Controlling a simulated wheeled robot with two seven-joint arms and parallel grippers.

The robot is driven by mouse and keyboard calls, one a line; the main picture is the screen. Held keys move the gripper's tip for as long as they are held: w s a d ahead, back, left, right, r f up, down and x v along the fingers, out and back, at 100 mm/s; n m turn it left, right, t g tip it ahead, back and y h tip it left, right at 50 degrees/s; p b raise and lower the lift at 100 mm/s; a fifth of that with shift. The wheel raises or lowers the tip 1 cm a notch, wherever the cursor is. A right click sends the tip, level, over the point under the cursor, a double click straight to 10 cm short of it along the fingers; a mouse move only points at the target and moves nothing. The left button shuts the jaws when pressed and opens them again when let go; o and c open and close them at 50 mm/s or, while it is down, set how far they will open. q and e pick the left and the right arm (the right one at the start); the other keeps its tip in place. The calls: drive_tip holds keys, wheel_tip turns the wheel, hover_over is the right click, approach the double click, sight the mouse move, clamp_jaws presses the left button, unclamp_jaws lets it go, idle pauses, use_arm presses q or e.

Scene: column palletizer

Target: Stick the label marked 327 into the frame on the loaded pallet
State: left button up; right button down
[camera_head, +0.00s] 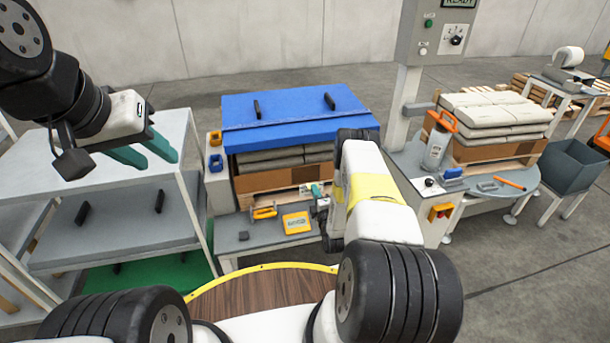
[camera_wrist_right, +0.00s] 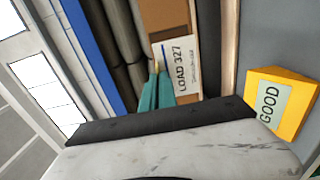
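The white label marked LOAD 327 (camera_wrist_right: 183,66) shows in the right wrist view, in front of brown cardboard. My right gripper (camera_wrist_right: 157,70) has its teal fingertips close together at the label's edge and appears shut on it. In the head view my right gripper (camera_head: 314,190) is low at the front of the loaded pallet (camera_head: 270,180), which carries grey sacks under a blue cover. The label frame cannot be made out. My left gripper (camera_head: 145,155) is open and empty above the shelf rack at the left.
A yellow block marked GOOD (camera_wrist_right: 282,103) sits on the grey bench (camera_head: 262,240), below the pallet in the head view (camera_head: 296,222). An orange-handled tool (camera_head: 264,212) lies beside it. A second sack stack (camera_head: 490,115) and a round grey table (camera_head: 470,190) stand at the right.

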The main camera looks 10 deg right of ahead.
drive_tip(key=shift+w+a, duration=0.15)
drive_tip(key=shift+w, duration=4.3)
drive_tip(key=shift+w, duration=0.3)
drive_tip(key=c, duration=1.6)
unclamp_jaws()
